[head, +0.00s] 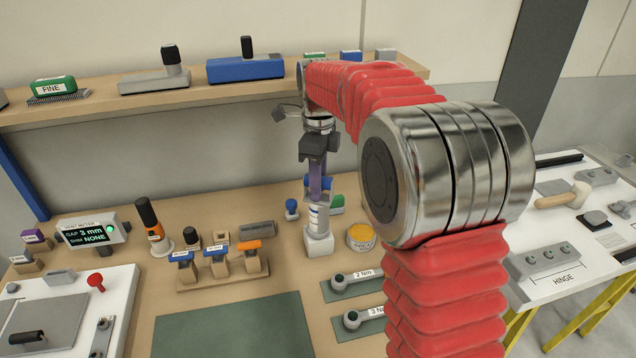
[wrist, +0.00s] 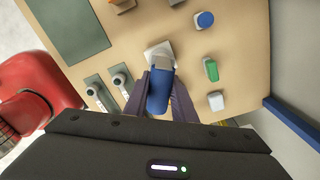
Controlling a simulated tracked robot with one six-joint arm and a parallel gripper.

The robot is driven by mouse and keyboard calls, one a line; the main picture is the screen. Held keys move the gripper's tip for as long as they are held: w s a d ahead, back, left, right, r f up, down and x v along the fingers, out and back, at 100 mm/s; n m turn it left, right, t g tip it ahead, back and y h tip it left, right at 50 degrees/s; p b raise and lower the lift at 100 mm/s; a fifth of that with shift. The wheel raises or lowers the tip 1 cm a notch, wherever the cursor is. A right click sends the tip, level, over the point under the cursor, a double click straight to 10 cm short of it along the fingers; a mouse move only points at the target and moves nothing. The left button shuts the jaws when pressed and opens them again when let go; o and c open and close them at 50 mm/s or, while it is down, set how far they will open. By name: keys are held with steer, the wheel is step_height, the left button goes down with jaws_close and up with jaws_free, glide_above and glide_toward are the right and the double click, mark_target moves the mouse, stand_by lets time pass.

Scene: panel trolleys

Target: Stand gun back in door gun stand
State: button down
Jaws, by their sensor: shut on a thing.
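A gun (head: 319,214) with a blue top and a white, labelled lower body is upright in my gripper (head: 317,188). The label is too small to read. My gripper is shut on its blue part, which also shows between the fingers in the wrist view (wrist: 158,92). A white block-shaped stand (head: 319,244) is directly under the gun, and its pale base shows past the gun's tip in the wrist view (wrist: 153,50). I cannot tell whether the gun is fully seated. A second gun (head: 150,220), black and orange, stands upright in a round white stand further left.
A yellow-topped tin (head: 361,238) is close right of the stand. A blue-capped item (head: 291,209) and a green item (head: 337,203) are nearby. A wooden rack of small tools (head: 222,270) is to the left. A shelf (head: 220,92) runs above the bench. The green mat (head: 235,325) is clear.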

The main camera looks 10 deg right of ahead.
steer(key=shift+f, duration=0.3)
steer(key=c, duration=1.4)
jaws_free()
steer(key=shift+f, duration=0.1)
step_height(320, 180, up, 14)
steer(key=shift+w+f, duration=0.1)
